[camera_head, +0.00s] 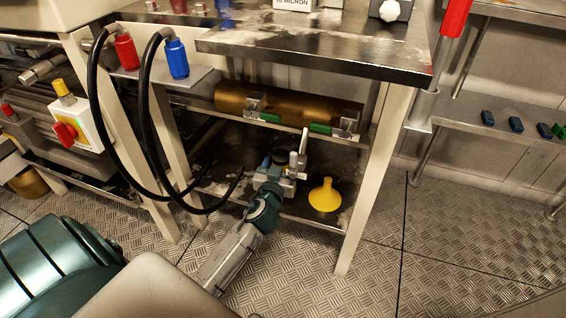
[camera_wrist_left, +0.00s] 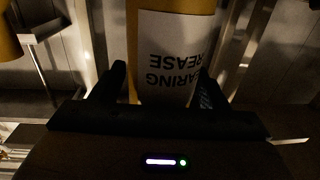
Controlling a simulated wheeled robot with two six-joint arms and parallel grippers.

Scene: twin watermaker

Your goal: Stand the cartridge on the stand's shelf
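The cartridge (camera_wrist_left: 175,55) is a yellow cylinder with a white label reading "bearing grease" upside down in the left wrist view. My left gripper (camera_wrist_left: 162,82) has one finger against each side of it and looks shut on it. In the head view my left gripper (camera_head: 285,168) reaches in over the lower shelf (camera_head: 220,180) of the stand, below a brass cylinder. I cannot make out the cartridge clearly there. The cartridge's lower end is hidden in the wrist view, so I cannot tell whether it touches the shelf. My right gripper is not in view.
A yellow funnel (camera_head: 325,196) stands on the shelf just right of my left gripper. The brass cylinder (camera_head: 290,106) lies on the level above, with green-handled clamps in front. Two black hoses (camera_head: 97,120) loop down at the left. A pale stand leg (camera_head: 361,190) is at the right.

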